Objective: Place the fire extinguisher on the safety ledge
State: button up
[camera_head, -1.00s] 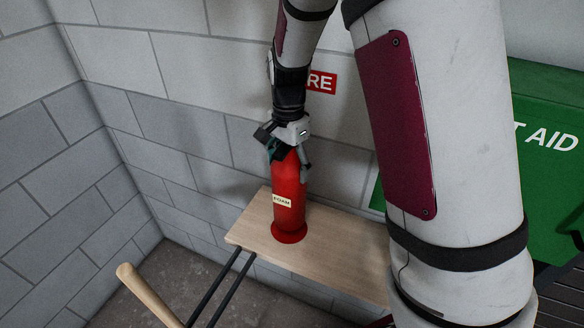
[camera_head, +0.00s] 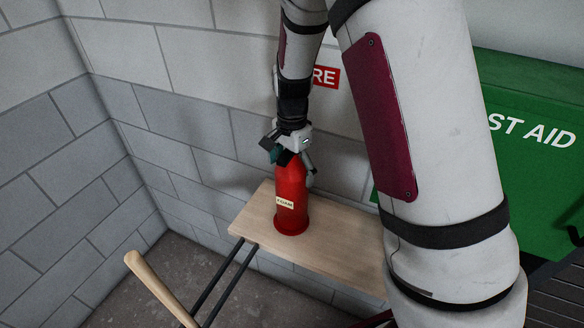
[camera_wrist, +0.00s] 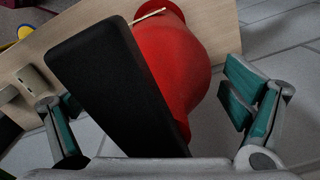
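The red fire extinguisher (camera_head: 291,205) with a pale "FOAM" label stands upright on the light wooden ledge (camera_head: 262,222), near its left end. Its base appears to rest on the wood. My gripper (camera_head: 293,166) is over its top, pointing down. In the wrist view, the red body (camera_wrist: 178,52) and a black part, seemingly its handle (camera_wrist: 112,88), lie between the spread fingers of my gripper (camera_wrist: 155,108). A gap shows between the right finger and the red body. The extinguisher's top is partly hidden by my gripper in the head view.
A grey block wall (camera_head: 185,125) runs behind the ledge, with a red sign (camera_head: 326,77) on it. A green first aid box (camera_head: 530,150) is at the right. A wooden handle (camera_head: 158,287) and dark rails (camera_head: 223,283) are in front at the lower left.

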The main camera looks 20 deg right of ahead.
notch_tip(320, 180, up, 11)
jog(key=shift+w+r+b, duration=0.1)
jog(key=shift+r+b, duration=0.1)
jog(key=shift+b, duration=0.6)
jog(key=shift+s+r, duration=0.2)
jog(key=shift+r, duration=0.35)
jog(key=s+r+n+t, duration=0.2)
jog(key=s+r+n, duration=0.1)
jog(key=s, duration=0.4)
jog(key=s+r+n+t, duration=0.1)
jog(key=s+r+n, duration=0.2)
jog(key=s+n, duration=0.3)
jog(key=s+r+n+t, duration=0.2)
jog(key=s+r+n, duration=0.2)
jog(key=s, duration=0.5)
jog(key=shift+a+n+t, duration=0.15)
jog(key=shift+n+t, duration=0.15)
